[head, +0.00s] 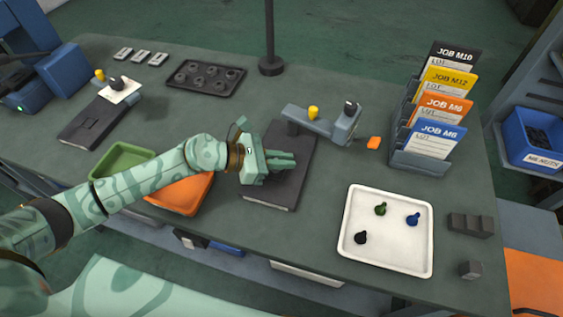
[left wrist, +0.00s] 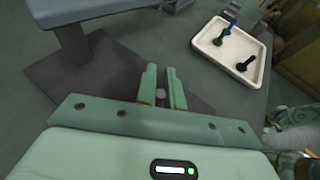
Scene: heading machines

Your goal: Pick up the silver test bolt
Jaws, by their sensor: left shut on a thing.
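My left gripper (head: 283,165) is over the dark flat plate (head: 270,196) of the middle machine in the head view. Its fingers also show in the left wrist view (left wrist: 162,90), nearly together. A small round silver end, which looks like the silver test bolt (left wrist: 161,94), shows between the fingers. The gripper is shut on it. The rest of the bolt is hidden by the fingers, and in the head view I cannot make it out. My right gripper is not clearly in view.
A white tray (head: 351,232) with a green, a blue and a black bolt lies to the right. An orange bin (head: 180,197) and a green bin (head: 121,160) are left. A grey upright machine arm (head: 324,125) stands behind the plate. The job card rack (head: 420,158) is at back right.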

